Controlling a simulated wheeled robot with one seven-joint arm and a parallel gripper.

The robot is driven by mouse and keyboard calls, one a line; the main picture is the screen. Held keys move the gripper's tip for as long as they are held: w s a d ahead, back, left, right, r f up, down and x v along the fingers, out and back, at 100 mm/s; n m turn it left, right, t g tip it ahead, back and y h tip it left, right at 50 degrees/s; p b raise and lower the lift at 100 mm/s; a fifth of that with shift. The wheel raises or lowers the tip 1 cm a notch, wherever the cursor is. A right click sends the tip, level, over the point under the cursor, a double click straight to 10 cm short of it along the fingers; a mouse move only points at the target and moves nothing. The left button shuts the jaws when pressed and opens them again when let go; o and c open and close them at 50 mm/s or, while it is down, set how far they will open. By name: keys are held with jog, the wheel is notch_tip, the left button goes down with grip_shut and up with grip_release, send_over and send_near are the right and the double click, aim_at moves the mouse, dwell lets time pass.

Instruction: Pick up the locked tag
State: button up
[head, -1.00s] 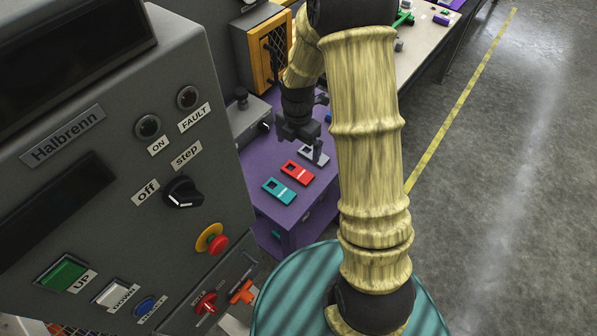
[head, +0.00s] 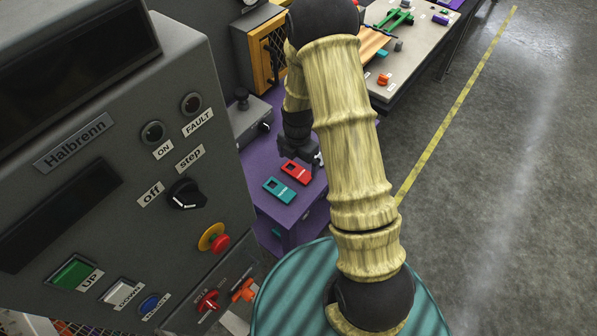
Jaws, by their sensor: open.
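Three flat tags lie on the purple cabinet top (head: 263,160). The teal tag (head: 279,190) is nearest, the red tag (head: 297,172) is behind it, and a pale grey tag (head: 319,158) is mostly hidden behind my gripper and arm. I cannot read which one is the locked tag. My gripper (head: 304,159) is open and points down just behind the red tag, by the grey one. Its fingertips are small and partly covered, so I cannot tell whether they touch a tag.
The grey Halbrenn control panel (head: 130,170) fills the left side. An orange-framed cage (head: 262,50) stands behind the cabinet. A bench (head: 425,45) with small parts is at the back right. The floor (head: 500,200) on the right is clear.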

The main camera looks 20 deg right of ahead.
aim_at(298, 171)
jog(key=shift+w+f+p, duration=0.15)
jog(key=shift+f+p, duration=0.5)
jog(key=shift+f, duration=1.45)
jog(key=c, duration=0.7)
jog(key=shift+r, duration=0.1)
notch_tip(298, 171, up, 10)
jog(key=b, duration=0.2)
